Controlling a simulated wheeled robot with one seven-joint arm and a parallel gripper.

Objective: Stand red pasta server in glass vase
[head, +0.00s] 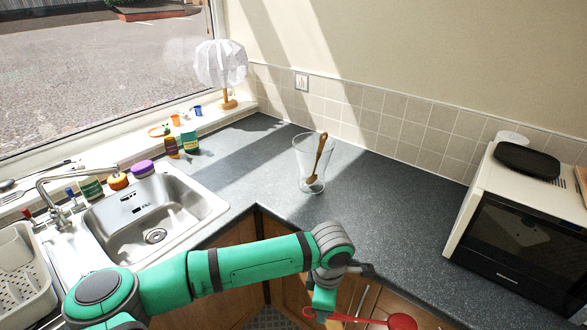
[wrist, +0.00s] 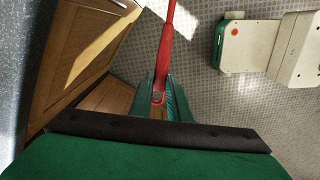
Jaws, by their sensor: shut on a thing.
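The red pasta server (head: 402,321) is in my gripper (head: 323,308), low in front of the counter's front edge. Its handle lies across the jaws and its round head points right in the head view. In the wrist view the red handle (wrist: 166,45) runs up from between the fingers of my gripper (wrist: 160,98), and its head is out of frame. The clear glass vase (head: 302,170) stands upright on the dark counter near the corner, beyond my arm. A wooden spoon (head: 321,155) leans inside it. My gripper is well apart from the vase.
The counter (head: 385,200) is clear around the vase. A sink (head: 150,215) lies left, a microwave (head: 520,225) with a black pan-like object (head: 527,160) right. Bottles (head: 180,140) and a lamp (head: 221,65) stand behind. Wooden cupboards (wrist: 75,50) are close by my gripper.

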